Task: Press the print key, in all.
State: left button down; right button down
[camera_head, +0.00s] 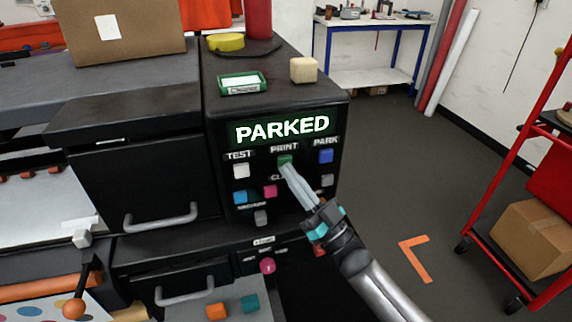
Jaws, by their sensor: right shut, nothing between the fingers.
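The green print key (285,160) sits in the middle of the top key row, under the label PRINT, on the black control panel. The display (282,129) above it reads PARKED in lit letters. My right gripper (285,169) is shut and empty, with its tips at the lower edge of the print key. I cannot tell whether the tips touch the key. The white TEST key (241,170) is to the left and the blue PARK key (326,156) to the right. My left gripper is not in view.
Blue (240,197), pink (270,191) and grey keys sit close below. A beige block (303,69) and a green-framed box (242,83) stand on top of the machine.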

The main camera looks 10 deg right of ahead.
jog(key=shift+w, duration=0.15)
dwell(0.4)
jog(key=shift+s+p, duration=0.5)
jog(key=shift+s, duration=0.4)
jog(key=s+p, duration=0.2)
jog(key=s, duration=0.3)
jog(key=shift+d+p, duration=0.1)
jog(key=shift+p, duration=0.2)
dwell(0.3)
